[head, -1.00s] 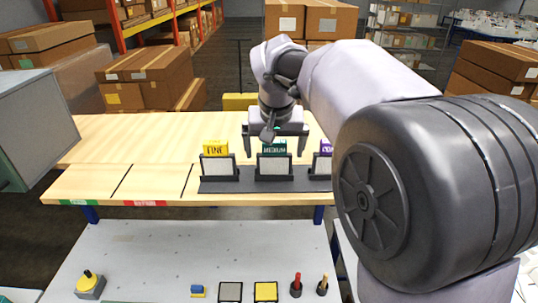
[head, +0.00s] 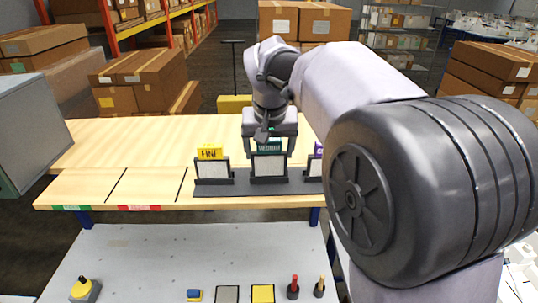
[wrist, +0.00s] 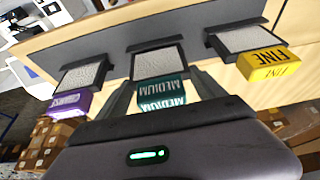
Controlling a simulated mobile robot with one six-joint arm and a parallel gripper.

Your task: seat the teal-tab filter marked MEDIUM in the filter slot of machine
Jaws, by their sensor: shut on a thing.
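The teal-tab filter marked MEDIUM (head: 268,146) stands upright in the middle holder of a dark rack (head: 233,190) on the wooden bench. Its teal tab and grey mesh panel also show in the wrist view (wrist: 162,92). My gripper (head: 268,155) is above and around it, with its fingers closed on the teal tab. In the wrist view the fingers (wrist: 161,95) lie on either side of the tab. The machine's filter slot cannot be made out in these frames.
The yellow FINE filter (head: 210,154) stands to the left in the rack, and a purple-tab filter (head: 318,150) to the right, partly hidden by my arm. A grey-green box (head: 30,130) is at the left edge. The bench's left part (head: 145,185) is clear.

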